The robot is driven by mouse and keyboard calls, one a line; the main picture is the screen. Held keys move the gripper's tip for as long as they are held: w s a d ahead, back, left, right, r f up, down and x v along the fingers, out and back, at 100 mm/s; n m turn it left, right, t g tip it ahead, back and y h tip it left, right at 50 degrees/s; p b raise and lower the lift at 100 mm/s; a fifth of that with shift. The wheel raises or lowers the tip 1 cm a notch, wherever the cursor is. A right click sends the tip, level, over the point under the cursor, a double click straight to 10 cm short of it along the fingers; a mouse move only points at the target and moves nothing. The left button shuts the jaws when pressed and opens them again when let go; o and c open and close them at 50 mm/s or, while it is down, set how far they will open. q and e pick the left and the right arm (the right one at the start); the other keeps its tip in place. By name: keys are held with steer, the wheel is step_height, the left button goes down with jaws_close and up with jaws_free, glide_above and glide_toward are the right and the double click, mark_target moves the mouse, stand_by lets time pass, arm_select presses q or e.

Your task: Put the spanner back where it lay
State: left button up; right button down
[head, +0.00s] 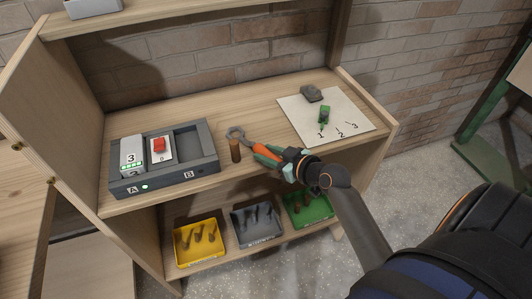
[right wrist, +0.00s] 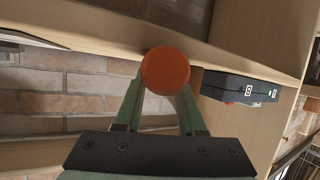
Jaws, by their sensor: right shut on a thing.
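The spanner (head: 258,145) has an orange handle and a grey, rounded head. My right gripper (head: 268,154) is shut on its handle over the upper shelf board. The head points to the back left, just behind a brown upright cylinder (head: 235,151); I cannot tell whether they touch, or whether the spanner rests on the board. In the right wrist view the handle's round orange end (right wrist: 166,71) shows between the fingers (right wrist: 160,95). A pale sheet (head: 349,126) marked 1, 2, 3 lies to the right. My left gripper is not in view.
A dark grey tray (head: 196,176) marked A and B, with a white block (head: 132,153) and a red-topped piece (head: 159,146), stands left. Yellow (head: 180,258), grey and green bins stand below.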

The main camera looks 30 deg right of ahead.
steer(key=shift+r, duration=0.7)
steer(key=s+r, duration=0.1)
steer(key=r, duration=0.1)
steer(key=s+d+r, duration=0.1)
steer(key=r, duration=0.1)
steer(key=s+r+p, duration=0.1)
steer(key=s+r, duration=0.1)
steer(key=shift+d+r, duration=0.15)
steer(key=shift+r, duration=0.25)
steer(key=w+d+r+v, duration=0.1)
steer(key=v, duration=0.9)
steer(key=w+a+r+m+g+h+p, duration=0.1)
steer(key=w+a+m+g+h+p, duration=0.1)
steer(key=w+a+m+h, duration=0.45)
steer(key=shift+n+y, duration=0.35)
steer(key=shift+y, duration=0.3)
steer(key=d+x, duration=0.1)
steer(key=x, duration=0.4)
steer(key=d+x, duration=0.1)
steer(key=x, duration=0.5)
steer(key=d+x, duration=0.1)
steer(key=x, duration=0.5)
steer(key=shift+s+f, duration=0.1)
steer(key=shift+s, duration=0.25)
steer(key=shift+w+f+b, duration=0.15)
steer(key=shift+f+b, duration=0.25)
steer(key=shift+f, duration=1.3)
